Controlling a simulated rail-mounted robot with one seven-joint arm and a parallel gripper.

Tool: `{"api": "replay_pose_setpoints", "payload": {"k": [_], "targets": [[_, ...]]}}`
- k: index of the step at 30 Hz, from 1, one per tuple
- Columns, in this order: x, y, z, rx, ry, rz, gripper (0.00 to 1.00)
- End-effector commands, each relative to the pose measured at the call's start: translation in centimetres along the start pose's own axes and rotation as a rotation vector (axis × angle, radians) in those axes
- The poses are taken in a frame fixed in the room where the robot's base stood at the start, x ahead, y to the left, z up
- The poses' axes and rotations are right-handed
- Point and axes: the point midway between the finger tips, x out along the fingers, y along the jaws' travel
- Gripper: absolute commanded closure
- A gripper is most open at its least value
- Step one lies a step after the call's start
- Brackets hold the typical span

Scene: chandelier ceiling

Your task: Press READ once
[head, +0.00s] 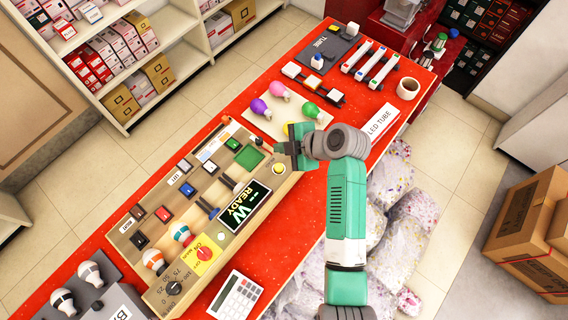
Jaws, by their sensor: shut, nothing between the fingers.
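A tan test panel (214,226) lies at an angle on the red counter. Its dark display (243,206) reads "READY" with a large W. A round yellow button (278,168) sits at the panel's right end. The small labels are too small to read, so I cannot tell which control is READ. My gripper (291,147) is shut and empty near the panel's right end, close to the yellow button. I cannot tell its height or whether it touches anything.
Coloured bulbs (279,90) lie on a board behind my gripper. A white LED TUBE box (379,122) and a cup (408,88) are to the right. A calculator (236,297) lies in front of the panel.

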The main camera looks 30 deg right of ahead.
Motion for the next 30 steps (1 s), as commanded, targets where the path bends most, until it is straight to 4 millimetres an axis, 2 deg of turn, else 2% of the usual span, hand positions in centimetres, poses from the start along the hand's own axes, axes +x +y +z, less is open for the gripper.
{"api": "replay_pose_setpoints", "payload": {"k": [11, 25, 30], "targets": [[0.7, -0.5, 0.5, 0.001, -0.001, 0.000, 1.00], [5.5, -4.0, 4.0, 0.001, -0.002, 0.001, 1.00], [6.2, -4.5, 4.5, 0.001, -0.002, 0.001, 1.00]]}}
